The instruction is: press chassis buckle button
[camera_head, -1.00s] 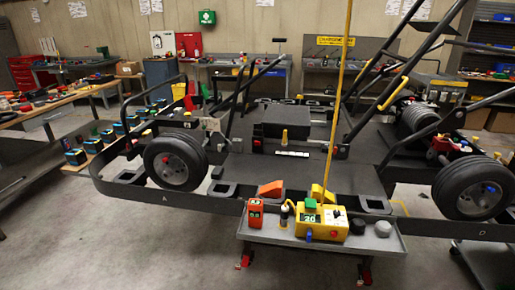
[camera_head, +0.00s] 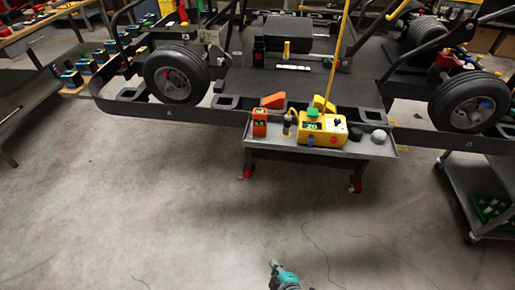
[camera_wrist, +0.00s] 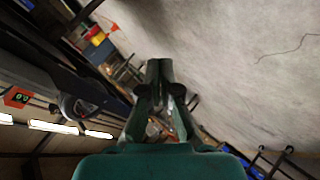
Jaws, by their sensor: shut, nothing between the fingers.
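The kart chassis (camera_head: 195,119) stands raised in the upper part of the head view, with its black floor pan and wheels. A small black block with a red top (camera_head: 258,56) sits on the pan, left of a yellow-handled lever. It may be the buckle with its button, but it is too small to tell. My gripper (camera_head: 273,266) shows teal at the bottom of the head view, low over bare floor and well apart from the chassis. In the wrist view my gripper (camera_wrist: 160,66) has its fingers together and empty. No buckle can be made out there.
A grey tray (camera_head: 386,149) in front of the chassis holds a yellow control box (camera_head: 322,134) and an orange device (camera_head: 260,122). A yellow pole (camera_head: 342,45) rises behind it. A cart (camera_head: 472,200) stands at right. The floor (camera_head: 180,220) in front is clear.

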